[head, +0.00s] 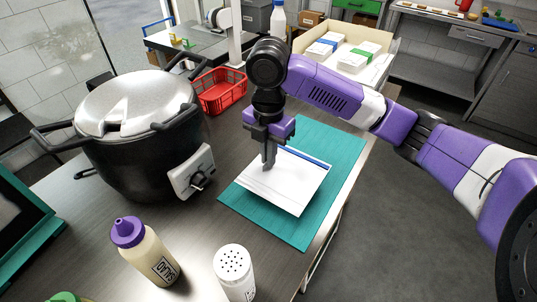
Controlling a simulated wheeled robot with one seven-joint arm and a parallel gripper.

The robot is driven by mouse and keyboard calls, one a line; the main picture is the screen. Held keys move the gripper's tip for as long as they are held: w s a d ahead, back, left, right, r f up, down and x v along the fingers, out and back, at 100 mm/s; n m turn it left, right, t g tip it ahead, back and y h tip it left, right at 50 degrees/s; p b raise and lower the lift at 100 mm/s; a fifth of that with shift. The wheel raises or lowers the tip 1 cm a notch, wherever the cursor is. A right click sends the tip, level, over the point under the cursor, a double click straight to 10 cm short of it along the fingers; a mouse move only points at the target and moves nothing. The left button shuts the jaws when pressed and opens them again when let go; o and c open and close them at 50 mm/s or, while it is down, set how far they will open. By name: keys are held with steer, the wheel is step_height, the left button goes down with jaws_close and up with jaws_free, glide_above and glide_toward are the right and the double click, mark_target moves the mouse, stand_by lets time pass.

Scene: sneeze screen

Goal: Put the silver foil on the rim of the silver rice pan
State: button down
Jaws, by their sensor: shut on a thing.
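A large black rice pot (146,158) stands at the left of the table, with a shiny silver top (105,100) and dark side handles. A pale, flat, foil-like sheet (290,186) with a blue strip along its far edge lies over a teal mat (328,212). I cannot tell whether it is one layer or several, or whether it touches the mat. My gripper (268,166) points down at the sheet's left part and is shut on it. The exact grip is too small to make out.
A squeeze bottle with a purple cap (146,255) and a white shaker (233,271) stand at the near edge. A red basket (221,91) is behind the pot. An open carton (345,62) with white packs stands at the back. Bare table lies between pot and mat.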

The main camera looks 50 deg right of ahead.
steer(key=shift+f+b, duration=0.4)
steer(key=shift+f, duration=0.2)
steer(key=c, duration=1.5)
jaws_free()
steer(key=shift+r, duration=0.15)
step_height(320, 180, up, 8)
steer(key=shift+f, duration=0.2)
